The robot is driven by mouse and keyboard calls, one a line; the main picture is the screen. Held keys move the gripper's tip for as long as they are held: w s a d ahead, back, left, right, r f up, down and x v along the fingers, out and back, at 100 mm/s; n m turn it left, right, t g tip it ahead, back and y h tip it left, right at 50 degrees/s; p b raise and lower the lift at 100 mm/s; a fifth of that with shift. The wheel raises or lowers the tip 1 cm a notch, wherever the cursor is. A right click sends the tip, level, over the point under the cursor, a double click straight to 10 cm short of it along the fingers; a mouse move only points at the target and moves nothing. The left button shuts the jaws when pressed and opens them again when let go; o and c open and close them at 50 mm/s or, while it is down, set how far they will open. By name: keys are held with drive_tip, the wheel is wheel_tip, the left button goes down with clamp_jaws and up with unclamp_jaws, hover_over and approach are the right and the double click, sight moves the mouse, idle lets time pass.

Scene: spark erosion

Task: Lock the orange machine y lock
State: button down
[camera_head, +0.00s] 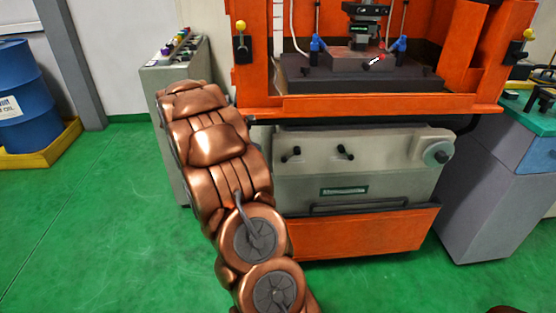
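The orange machine (375,105) stands in the middle and right of the view, with a grey front housing below its orange bed frame. Two small dark lever handles, a left one (291,154) and a right one (345,152), sit on the grey housing (390,172). I cannot tell from any label which one is the y lock, nor whether either is locked. My copper-coloured arm reaches up from the bottom, left of the levers, and covers the left edge of the housing. My gripper does not show; the far end of the arm hides what is beyond it.
A handwheel (438,154) is on the housing's right end. A grey control console (165,75) stands behind my arm. A grey cabinet (490,190) is at right. A blue barrel (25,95) sits on a yellow tray (45,152) at far left. Green floor is clear in front.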

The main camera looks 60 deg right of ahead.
sight(282, 159)
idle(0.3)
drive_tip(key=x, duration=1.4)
drive_tip(key=shift+p, duration=0.3)
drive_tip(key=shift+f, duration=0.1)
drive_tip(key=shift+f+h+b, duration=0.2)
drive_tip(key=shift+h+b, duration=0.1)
drive_tip(key=shift+b, duration=0.1)
